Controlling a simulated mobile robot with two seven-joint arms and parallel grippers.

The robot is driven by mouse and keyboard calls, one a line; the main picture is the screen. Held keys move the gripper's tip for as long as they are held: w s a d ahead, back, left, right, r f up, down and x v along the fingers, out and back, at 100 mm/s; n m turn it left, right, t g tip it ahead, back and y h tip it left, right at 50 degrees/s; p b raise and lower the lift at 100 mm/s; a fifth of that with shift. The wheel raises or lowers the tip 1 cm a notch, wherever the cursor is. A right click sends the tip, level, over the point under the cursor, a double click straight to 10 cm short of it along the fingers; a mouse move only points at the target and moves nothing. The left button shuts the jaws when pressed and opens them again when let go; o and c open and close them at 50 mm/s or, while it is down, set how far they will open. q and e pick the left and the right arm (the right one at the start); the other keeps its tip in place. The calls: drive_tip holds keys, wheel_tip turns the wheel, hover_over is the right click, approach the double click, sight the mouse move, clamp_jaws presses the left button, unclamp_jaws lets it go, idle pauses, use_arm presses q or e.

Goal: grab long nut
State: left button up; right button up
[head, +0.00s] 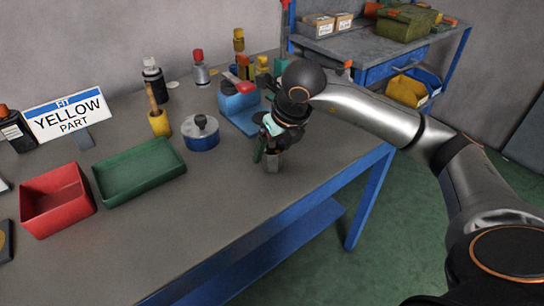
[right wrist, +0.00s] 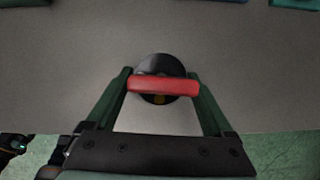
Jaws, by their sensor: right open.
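My right gripper (head: 268,156) hangs low over the table near its front edge, jaws open, with green fingers. A small grey upright piece (head: 273,163) shows at its fingertips in the head view, partly hidden by the gripper. In the right wrist view a red bar (right wrist: 163,87) lies across a round black piece (right wrist: 158,66) between the open fingers of the right gripper (right wrist: 163,82). I cannot tell whether the fingers touch it. No piece can be clearly made out as the long nut. My left gripper is not in view.
On the grey table (head: 200,230) stand a red tray (head: 57,198), a green tray (head: 138,172), a blue round tin (head: 201,138), a yellow holder (head: 159,124) and a "YELLOW PART" sign (head: 67,116). A blue red-topped device (head: 238,103) stands close behind the gripper. The front middle is clear.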

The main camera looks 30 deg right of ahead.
drive_tip(key=shift+x, duration=0.85)
drive_tip(key=shift+c, duration=0.3)
drive_tip(key=shift+r, duration=0.1)
clamp_jaws()
